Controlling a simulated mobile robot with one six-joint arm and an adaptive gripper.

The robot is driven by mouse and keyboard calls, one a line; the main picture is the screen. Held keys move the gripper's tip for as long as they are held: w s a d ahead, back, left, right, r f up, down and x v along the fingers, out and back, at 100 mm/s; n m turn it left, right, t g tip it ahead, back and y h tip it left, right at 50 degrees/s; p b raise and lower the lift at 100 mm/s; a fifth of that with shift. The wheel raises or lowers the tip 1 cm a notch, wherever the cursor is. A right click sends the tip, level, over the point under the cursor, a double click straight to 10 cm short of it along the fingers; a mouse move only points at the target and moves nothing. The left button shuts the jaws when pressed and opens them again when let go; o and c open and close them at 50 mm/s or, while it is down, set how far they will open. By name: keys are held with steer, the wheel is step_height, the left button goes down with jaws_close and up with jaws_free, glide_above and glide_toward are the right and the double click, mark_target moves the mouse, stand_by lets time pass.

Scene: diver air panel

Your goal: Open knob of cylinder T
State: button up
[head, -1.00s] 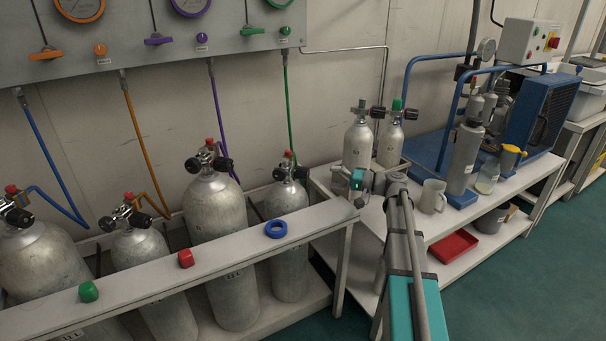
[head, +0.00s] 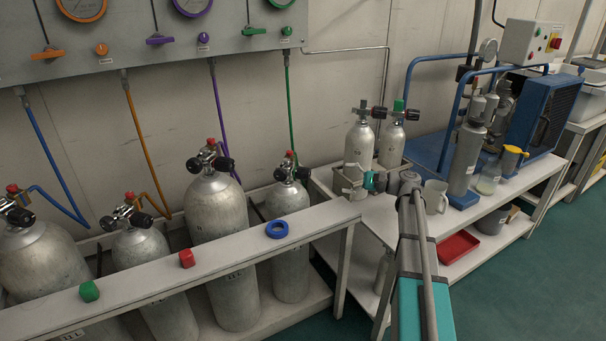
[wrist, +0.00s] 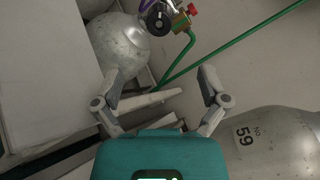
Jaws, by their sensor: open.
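I cannot read which cylinder is T. Several grey cylinders with black valve knobs and red caps stand in the rack: one at the far left (head: 40,262), a small one (head: 138,250), a large one (head: 217,208) and one on the green hose (head: 287,198). The green-hose cylinder also shows at the upper left of the wrist view (wrist: 120,45), with its black knob (wrist: 157,19). My gripper (head: 345,182) is open and empty, right of that cylinder and apart from it. In the wrist view its fingers (wrist: 160,73) are spread.
Two cylinders (head: 359,148) (head: 391,146) stand on the bench close behind my gripper; one marked 59 (wrist: 275,145) shows in the wrist view. A white rail (head: 180,268) carries a green cap, a red cap and a blue ring (head: 277,229). A mug (head: 436,196) stands right.

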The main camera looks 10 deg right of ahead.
mark_target(310, 174)
steer(key=x, duration=1.3)
steer(key=shift+w+a, duration=0.15)
steer(key=shift+a, duration=0.2)
steer(key=c, duration=1.1)
steer(key=shift+c, duration=0.2)
steer(key=shift+n, duration=2.6)
